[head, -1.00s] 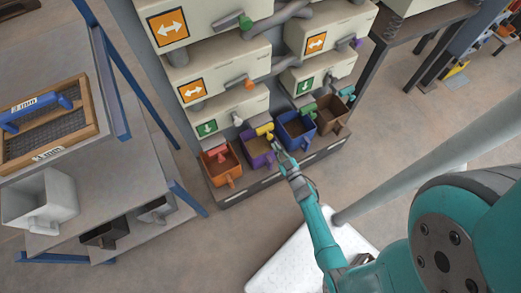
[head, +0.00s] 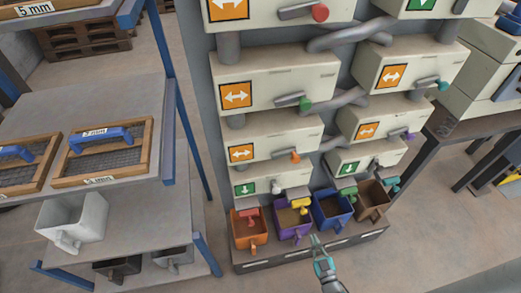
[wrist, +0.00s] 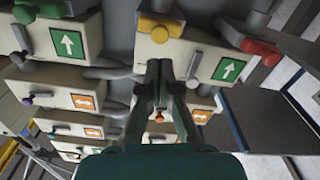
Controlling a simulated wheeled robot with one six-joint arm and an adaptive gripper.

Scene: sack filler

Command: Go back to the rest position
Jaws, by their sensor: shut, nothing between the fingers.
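My gripper (head: 315,243) is in the lower middle of the head view, in front of the row of bins and just right of the purple bin's handle. Its fingers are together with nothing between them. In the wrist view my gripper (wrist: 166,66) points at the machine's cream boxes, with the fingertips close together below a yellow knob (wrist: 160,33). Whether it touches the machine cannot be told. Only the end of my arm shows at the bottom of the head view.
The machine's cream boxes (head: 275,85) carry coloured levers. Below stand an orange bin (head: 242,238), a purple bin (head: 293,232), a blue bin (head: 331,217) and a brown bin (head: 373,203). A blue-framed shelf (head: 130,105) stands left. Floor (head: 420,255) is open at lower right.

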